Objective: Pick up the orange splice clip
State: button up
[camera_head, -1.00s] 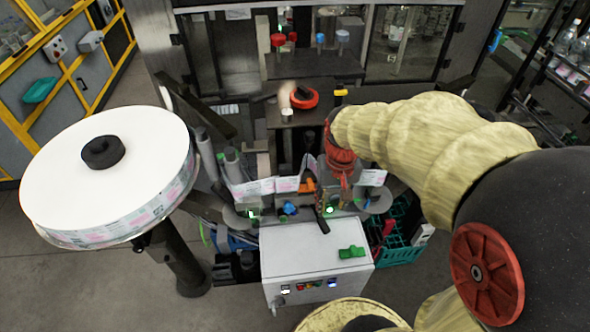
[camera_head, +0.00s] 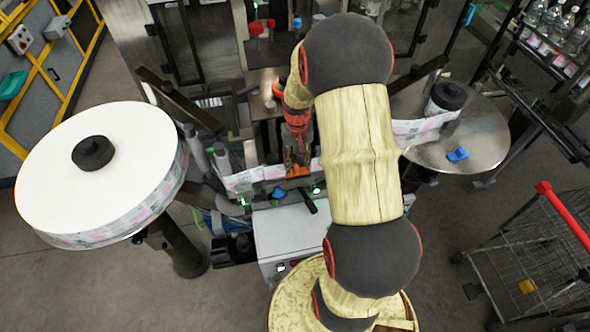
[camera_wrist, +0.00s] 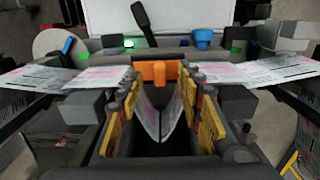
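The orange splice clip (camera_head: 298,171) sits at the front middle of the labeller, between the ends of the label web. In the wrist view the orange clip (camera_wrist: 158,72) lies between my fingertips, close to both. My gripper (camera_wrist: 158,88) points at it, with its yellow-padded fingers spread on either side. I see a slim gap at best and no clear grip. In the head view my gripper (camera_head: 298,158) is right over the clip and partly hides it. A loop of label web (camera_wrist: 160,118) hangs between the fingers.
A large white label reel (camera_head: 60,195) stands at left. A steel disc (camera_head: 478,140) with a blue clip (camera_head: 457,155) is at right. A white cabinet (camera_head: 280,232) stands in front of the clip, partly behind my arm. A wire cart (camera_head: 530,265) is at lower right.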

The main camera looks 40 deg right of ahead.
aim_at(297, 170)
jog(key=shift+s+f+p, duration=0.1)
jog(key=shift+f+p, duration=0.25)
jog(key=shift+f, duration=1.5)
jog(key=shift+a, duration=0.1)
jog(key=shift+c, duration=1)
jog(key=c, duration=0.7)
grip_shut()
